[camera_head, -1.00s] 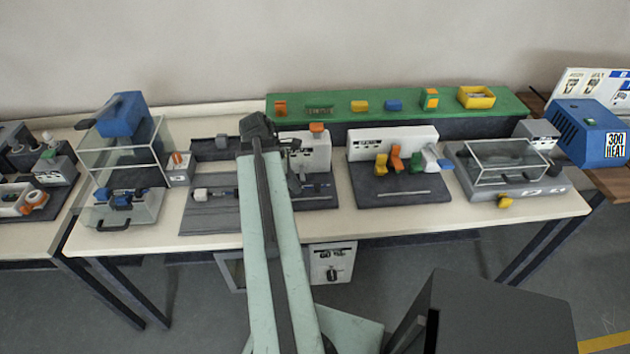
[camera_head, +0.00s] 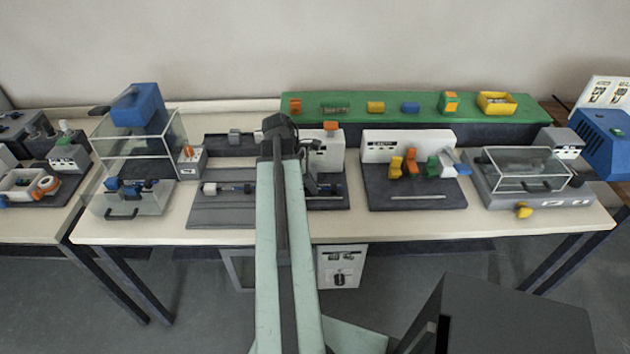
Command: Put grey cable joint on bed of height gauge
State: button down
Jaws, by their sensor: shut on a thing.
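My arm reaches up the middle of the view, and its dark wrist end (camera_head: 278,130) is over the left-middle part of the bench. My gripper's fingertips are hidden behind the arm. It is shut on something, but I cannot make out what. I cannot identify the grey cable joint. No unit is clearly readable as the height gauge. The arm partly covers a unit with a flat grey base (camera_head: 222,212), a white box (camera_head: 328,155) and a horizontal shaft with a pale end (camera_head: 210,188). A small grey block (camera_head: 235,138) shows at its back.
A blue press in a clear guard (camera_head: 137,105) stands left. Right of my arm are a dark-based unit (camera_head: 415,195) with coloured parts and a clear-lidded box (camera_head: 530,168). A green shelf (camera_head: 425,102) runs behind. A blue heater (camera_head: 602,143) is far right.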

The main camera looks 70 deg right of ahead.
jog(key=c, duration=1.8)
grip_release()
jog(key=shift+r+p, duration=0.35)
jog(key=shift+p, duration=0.1)
jog(key=p+v, duration=1)
jog(key=v, duration=0.1)
jog(key=shift+w+r+p, duration=0.1)
jog(key=shift+r+p, duration=0.15)
jog(key=shift+p, duration=0.05)
